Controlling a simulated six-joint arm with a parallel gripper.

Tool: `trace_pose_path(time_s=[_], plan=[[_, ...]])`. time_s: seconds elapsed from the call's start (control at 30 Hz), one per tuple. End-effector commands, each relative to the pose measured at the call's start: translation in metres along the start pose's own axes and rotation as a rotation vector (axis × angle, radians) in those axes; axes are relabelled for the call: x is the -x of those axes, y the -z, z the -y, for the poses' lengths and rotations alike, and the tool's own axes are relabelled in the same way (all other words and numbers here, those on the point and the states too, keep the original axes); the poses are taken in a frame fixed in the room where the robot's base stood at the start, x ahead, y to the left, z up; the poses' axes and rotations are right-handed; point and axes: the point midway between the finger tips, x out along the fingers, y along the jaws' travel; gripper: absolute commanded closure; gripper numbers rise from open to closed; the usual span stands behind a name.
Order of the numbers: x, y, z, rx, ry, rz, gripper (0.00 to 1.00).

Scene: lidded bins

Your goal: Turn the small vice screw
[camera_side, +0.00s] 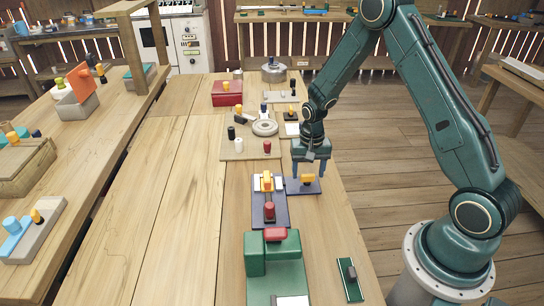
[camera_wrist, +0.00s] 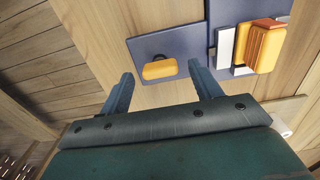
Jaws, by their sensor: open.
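My gripper (camera_side: 309,168) points down with its two blue fingers apart and empty. It is over a small dark blue plate (camera_side: 312,188) that carries a yellow bar-shaped knob (camera_side: 307,178). In the wrist view the yellow knob (camera_wrist: 160,69) lies between and just beyond the fingertips (camera_wrist: 161,78); I cannot tell whether they touch it. Left of it in the side view stands a small vice-like fixture with a dark blue base (camera_side: 257,207), pale blocks, a yellow-orange part (camera_side: 267,183) and a red knob (camera_side: 269,211). Which part is the screw is not clear.
A green block fixture (camera_side: 285,270) with a red top stands in front. A green strip (camera_side: 349,280) lies at the front right. A wooden board (camera_side: 236,151) with pegs and a ring, and a red box (camera_side: 227,97), are behind.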

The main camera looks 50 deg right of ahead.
Motion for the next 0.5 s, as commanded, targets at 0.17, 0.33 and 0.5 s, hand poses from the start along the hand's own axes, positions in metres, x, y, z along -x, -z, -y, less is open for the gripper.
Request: trace_pose_path(time_s=[0.17, 0.33, 0.5], plan=[[-0.0095, -0.0001, 0.0, 0.0, 0.0, 0.0, 0.36], [-0.0112, 0.0002, 0.0001, 0.0, 0.0, -0.001, 0.36], [-0.0111, 0.0002, 0.0001, 0.0, 0.001, -0.001, 0.36]])
